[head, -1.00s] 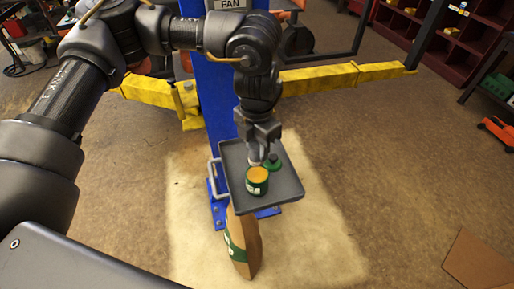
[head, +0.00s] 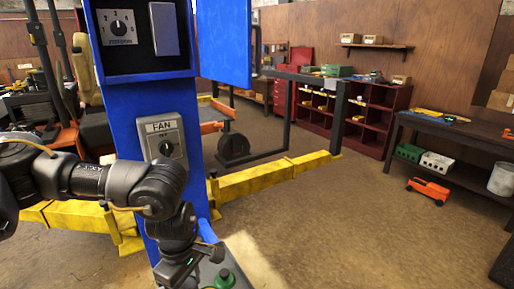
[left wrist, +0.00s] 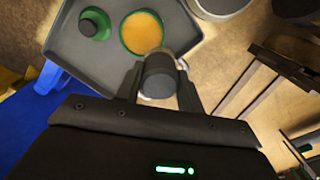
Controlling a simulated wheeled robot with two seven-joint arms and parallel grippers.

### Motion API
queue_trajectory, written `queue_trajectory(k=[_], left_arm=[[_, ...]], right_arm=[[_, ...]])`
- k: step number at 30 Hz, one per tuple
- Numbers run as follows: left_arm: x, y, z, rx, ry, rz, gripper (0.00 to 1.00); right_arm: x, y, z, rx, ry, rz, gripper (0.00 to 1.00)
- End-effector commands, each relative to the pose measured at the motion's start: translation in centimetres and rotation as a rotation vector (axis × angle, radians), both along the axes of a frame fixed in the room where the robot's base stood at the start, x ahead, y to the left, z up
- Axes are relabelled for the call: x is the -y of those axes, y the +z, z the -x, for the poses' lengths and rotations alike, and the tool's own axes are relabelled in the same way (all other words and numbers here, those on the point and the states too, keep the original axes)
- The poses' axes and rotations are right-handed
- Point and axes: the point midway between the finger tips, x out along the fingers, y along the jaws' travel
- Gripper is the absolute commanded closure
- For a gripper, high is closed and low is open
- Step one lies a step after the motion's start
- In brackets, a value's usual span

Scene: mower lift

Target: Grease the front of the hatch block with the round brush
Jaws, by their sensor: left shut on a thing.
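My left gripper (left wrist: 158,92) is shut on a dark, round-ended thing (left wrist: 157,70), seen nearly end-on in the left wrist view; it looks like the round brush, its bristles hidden. Beyond it, an open green tin (left wrist: 141,33) of orange grease stands on a grey tray (left wrist: 70,48). A green piece with a dark knob (left wrist: 94,23) sits beside the tin; its top shows in the head view (head: 224,277). In the head view a grey block (head: 163,28), likely the hatch block, is inside the open box on the blue post, above and apart from the gripper. My right gripper is out of view.
A dial plate (head: 120,27) is left of the block. The open blue hatch door (head: 223,42) stands to the right. A FAN switch (head: 162,140) is below on the post (head: 129,120). Yellow lift arms (head: 265,181) lie low behind. Floor to the right is mostly clear.

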Motion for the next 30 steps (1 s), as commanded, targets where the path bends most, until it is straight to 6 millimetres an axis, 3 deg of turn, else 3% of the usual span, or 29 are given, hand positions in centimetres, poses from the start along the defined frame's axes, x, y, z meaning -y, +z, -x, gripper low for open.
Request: queue_trajectory(k=[6,11,16,19,27,30], left_arm=[[-3.9,-2.9,1.0,0.002,-0.301,-0.004,0.81],[-6.4,-3.8,1.1,0.008,-0.273,-0.016,0.81],[-6.5,-3.4,0.9,0.015,-0.272,-0.017,0.81],[-6.5,-3.5,1.5,0.015,-0.36,-0.017,0.81],[-6.4,-3.7,5.4,0.018,-0.941,-0.012,0.81],[-6.5,-3.7,6.2,0.021,-1.086,-0.01,0.81]], right_arm=[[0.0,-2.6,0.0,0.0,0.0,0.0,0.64],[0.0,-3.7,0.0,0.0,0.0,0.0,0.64],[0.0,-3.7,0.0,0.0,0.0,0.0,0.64],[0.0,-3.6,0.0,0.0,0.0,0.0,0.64],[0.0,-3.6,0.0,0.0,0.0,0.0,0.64],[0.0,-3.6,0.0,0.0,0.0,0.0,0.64]])
